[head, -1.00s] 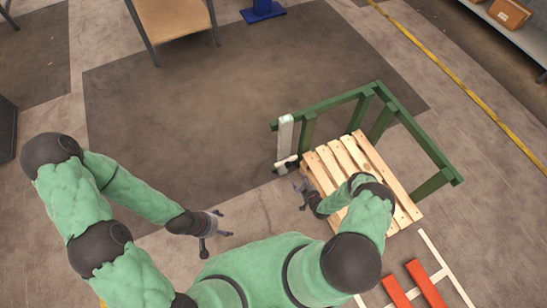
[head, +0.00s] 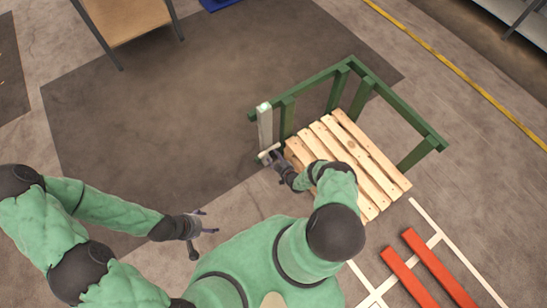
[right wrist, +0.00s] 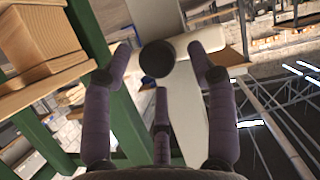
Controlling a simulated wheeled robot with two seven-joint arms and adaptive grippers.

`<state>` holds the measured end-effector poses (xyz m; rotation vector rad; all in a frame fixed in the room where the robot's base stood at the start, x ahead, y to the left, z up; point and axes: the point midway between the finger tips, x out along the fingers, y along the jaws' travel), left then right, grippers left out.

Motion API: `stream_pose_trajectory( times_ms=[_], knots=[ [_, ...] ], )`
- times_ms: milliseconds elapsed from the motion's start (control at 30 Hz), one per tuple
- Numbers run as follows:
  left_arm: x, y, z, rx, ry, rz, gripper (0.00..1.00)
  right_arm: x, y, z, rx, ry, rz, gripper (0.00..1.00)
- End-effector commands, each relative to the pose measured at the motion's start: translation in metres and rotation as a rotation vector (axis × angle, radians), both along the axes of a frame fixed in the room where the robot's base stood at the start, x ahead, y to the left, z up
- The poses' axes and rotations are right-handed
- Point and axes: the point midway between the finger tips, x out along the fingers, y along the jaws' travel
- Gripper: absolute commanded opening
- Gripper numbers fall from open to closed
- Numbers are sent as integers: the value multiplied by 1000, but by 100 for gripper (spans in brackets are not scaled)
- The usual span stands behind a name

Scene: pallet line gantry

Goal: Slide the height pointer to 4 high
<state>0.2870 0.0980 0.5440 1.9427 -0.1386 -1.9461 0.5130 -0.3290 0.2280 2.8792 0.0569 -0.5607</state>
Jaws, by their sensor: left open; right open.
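A white post (head: 265,128) stands at the left end of the green frame. The height pointer (head: 267,150), a pale bar, sits low on it. My right gripper (head: 275,157) is open right at the pointer. In the right wrist view, the pointer's pale bar (right wrist: 205,38) and round black knob (right wrist: 157,58) lie across the white post (right wrist: 190,118). The right fingers (right wrist: 159,62) are spread on both sides of the knob; contact cannot be told. Height marks are not readable. My left gripper (head: 207,223) is open and empty over the floor at the left.
A wooden pallet (head: 350,160) lies inside the green frame (head: 395,100), just right of my right gripper. Red bars (head: 440,270) and white floor lines lie at the lower right. A wooden-topped table (head: 125,25) stands at the back left. The dark floor between is clear.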

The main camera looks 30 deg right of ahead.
Motion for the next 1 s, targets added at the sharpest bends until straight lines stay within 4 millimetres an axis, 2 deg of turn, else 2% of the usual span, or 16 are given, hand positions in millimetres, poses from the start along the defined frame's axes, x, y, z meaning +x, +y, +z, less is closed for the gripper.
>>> stream_pose_trajectory(
  times_ms=[200,500,533,733,1000],
  knots=[
    [0,0,-9,0,0,0,74,16,0,-7,0,0,-1,58],
    [0,0,-9,0,-1,0,74,18,0,-7,0,1,-1,58],
    [0,0,-9,0,-1,0,74,18,0,-7,0,1,-1,55],
    [0,0,-9,0,-1,0,74,18,0,-7,0,0,0,0],
    [0,0,-4,0,-1,0,74,19,2,0,1,0,3,0]
  ],
)
